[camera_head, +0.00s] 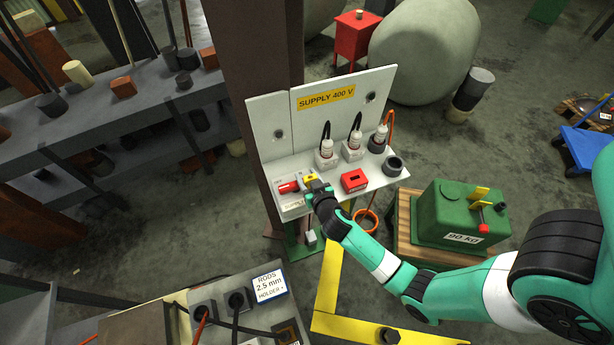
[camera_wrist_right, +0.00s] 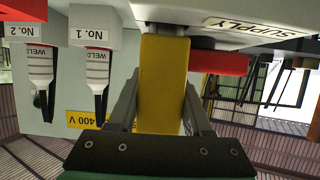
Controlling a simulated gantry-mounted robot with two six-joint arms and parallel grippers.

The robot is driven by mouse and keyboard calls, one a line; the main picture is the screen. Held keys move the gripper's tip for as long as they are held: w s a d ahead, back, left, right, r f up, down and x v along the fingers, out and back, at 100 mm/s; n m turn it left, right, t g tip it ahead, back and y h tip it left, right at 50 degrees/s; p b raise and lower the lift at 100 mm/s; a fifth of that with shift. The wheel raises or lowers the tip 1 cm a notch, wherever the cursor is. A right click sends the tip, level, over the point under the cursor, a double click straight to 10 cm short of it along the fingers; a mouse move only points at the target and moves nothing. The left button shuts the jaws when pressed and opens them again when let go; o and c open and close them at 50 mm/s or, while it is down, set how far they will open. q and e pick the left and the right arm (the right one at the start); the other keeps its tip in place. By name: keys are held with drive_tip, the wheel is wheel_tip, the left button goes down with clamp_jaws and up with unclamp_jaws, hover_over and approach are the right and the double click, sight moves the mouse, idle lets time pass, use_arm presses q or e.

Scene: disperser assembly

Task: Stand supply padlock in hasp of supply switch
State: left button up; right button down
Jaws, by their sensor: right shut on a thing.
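The yellow supply padlock (camera_head: 311,178) is at the front of the white supply shelf, just right of the red switch handle (camera_head: 289,187). My right gripper (camera_head: 315,185) is shut on it. In the right wrist view the padlock (camera_wrist_right: 164,75) stands between both fingers of the right gripper (camera_wrist_right: 160,105), and the red handle (camera_wrist_right: 222,63) is close beside its upper end under the SUPPLY label (camera_wrist_right: 250,28). The shackle and hasp are hidden, so I cannot tell whether they engage. My left gripper is not in view.
A red box (camera_head: 354,181) lies on the shelf to the right of the gripper. Several plugs with cables stand behind, below the SUPPLY 400 V sign (camera_head: 326,97). A dark ring (camera_head: 393,166) is at the shelf's right end.

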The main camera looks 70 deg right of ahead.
drive_tip(key=shift+f, duration=0.25)
drive_tip(key=shift+r+p, duration=1.1)
drive_tip(key=shift+r, duration=0.55)
drive_tip(key=shift+b, duration=0.4)
idle(0.7)
drive_tip(key=shift+f+b, duration=1.7)
drive_tip(key=shift+b, duration=0.1)
drive_tip(key=shift+c, duration=1.2)
unclamp_jaws()
